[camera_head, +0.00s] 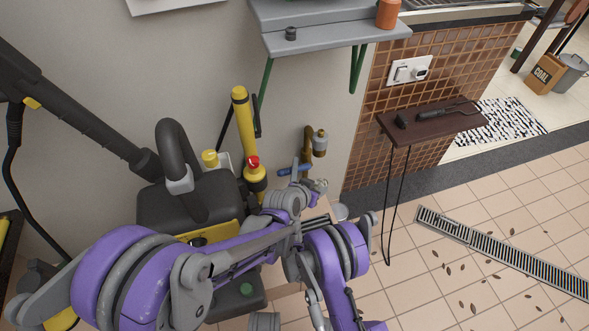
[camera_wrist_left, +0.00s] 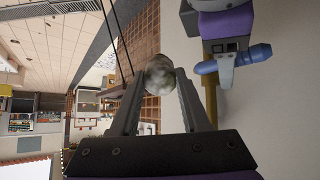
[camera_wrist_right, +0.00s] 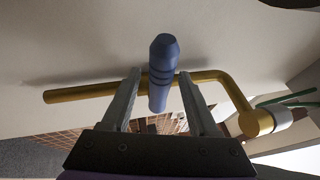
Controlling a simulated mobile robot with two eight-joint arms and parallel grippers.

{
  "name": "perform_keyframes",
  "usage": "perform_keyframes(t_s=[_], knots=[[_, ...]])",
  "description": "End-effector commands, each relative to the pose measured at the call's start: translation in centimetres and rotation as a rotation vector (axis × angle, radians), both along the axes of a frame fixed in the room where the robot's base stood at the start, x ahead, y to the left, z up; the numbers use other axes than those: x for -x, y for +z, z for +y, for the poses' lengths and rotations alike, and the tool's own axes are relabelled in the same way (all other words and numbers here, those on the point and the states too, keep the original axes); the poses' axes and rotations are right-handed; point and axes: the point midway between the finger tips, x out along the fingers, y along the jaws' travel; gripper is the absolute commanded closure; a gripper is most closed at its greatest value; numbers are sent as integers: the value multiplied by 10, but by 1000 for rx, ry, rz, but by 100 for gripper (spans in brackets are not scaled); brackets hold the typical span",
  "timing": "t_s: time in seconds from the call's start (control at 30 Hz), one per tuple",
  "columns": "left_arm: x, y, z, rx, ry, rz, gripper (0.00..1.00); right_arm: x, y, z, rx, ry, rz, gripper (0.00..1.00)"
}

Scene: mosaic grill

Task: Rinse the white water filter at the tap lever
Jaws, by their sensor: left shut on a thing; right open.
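The white water filter (camera_wrist_left: 160,78) is a round, mottled grey-white piece. My left gripper (camera_wrist_left: 160,88) is shut on it, and the fingers pinch its sides. In the head view it shows as a small pale round (camera_head: 340,211), below the tap and partly hidden by my arms. The blue tap lever (camera_wrist_right: 162,72) stands between the fingers of my right gripper (camera_wrist_right: 160,77), which is open around it. I cannot tell whether a finger touches it. The brass tap pipe (camera_wrist_right: 205,77) bends to a spout with a pale end (camera_wrist_right: 282,118).
A yellow-and-black cleaning machine (camera_head: 180,210) stands left of the tap by the wall. A grey shelf (camera_head: 330,35) hangs above. A small dark side table (camera_head: 430,122) stands right. A drain grate (camera_head: 500,250) crosses the mostly open tiled floor.

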Motion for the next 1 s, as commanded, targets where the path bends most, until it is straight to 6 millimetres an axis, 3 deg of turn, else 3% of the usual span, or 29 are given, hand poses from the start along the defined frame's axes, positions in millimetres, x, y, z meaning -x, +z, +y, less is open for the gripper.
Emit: perform_keyframes(t_s=[0.17, 0.5, 1.0], knots=[[0, 0, 0, 0, 0, 0, 100, 0, 0, 0, 0, 0, 0, 40], [0, 0, 0, 0, 0, 0, 100, 0, 0, 0, 1, 0, 0, 100], [0, 0, 0, 0, 0, 0, 100, 0, 0, 0, 1, 0, 0, 100]])
